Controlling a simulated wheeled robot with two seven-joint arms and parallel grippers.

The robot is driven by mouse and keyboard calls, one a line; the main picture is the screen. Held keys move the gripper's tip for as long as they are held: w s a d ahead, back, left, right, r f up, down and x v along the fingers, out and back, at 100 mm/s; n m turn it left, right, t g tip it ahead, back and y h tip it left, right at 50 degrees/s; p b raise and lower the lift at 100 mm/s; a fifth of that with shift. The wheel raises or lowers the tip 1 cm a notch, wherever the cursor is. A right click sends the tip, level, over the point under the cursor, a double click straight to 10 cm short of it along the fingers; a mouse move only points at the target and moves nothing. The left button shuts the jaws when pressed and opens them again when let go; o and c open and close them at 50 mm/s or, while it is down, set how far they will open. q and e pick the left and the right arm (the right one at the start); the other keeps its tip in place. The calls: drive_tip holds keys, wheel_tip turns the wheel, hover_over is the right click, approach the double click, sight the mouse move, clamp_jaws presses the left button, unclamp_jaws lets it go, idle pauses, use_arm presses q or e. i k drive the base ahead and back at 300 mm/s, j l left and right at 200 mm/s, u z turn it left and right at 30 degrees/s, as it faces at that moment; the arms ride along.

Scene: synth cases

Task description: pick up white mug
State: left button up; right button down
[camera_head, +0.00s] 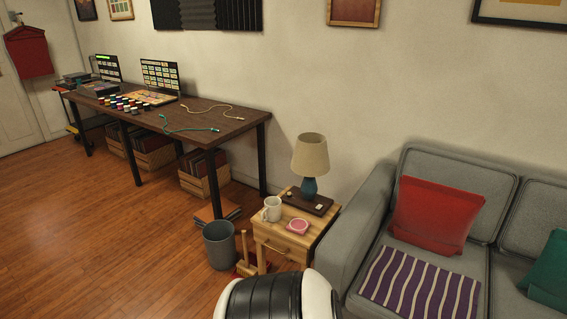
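A white mug (272,209) stands upright on a light wooden side table (289,242), near its left edge. A pink round item (298,226) lies to the right of the mug. A table lamp (310,165) with a beige shade and blue base stands behind it on a dark board. Neither of my grippers shows in the head view. A black and white rounded part at the bottom centre seems to be part of my own body.
A grey sofa (342,239) with a red pillow (437,215) stands right of the side table. A grey bin (220,245) and a small wooden stand (245,258) are to its left. A long dark desk (190,122) stands behind. Open wooden floor (120,240) lies at left.

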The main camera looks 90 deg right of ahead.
sight(272, 204)
drive_tip(key=z, duration=2.7)
drive_tip(key=i+z, duration=0.1)
drive_tip(key=z, duration=0.2)
drive_tip(key=i+j+z, duration=0.1)
drive_tip(key=z, duration=0.25)
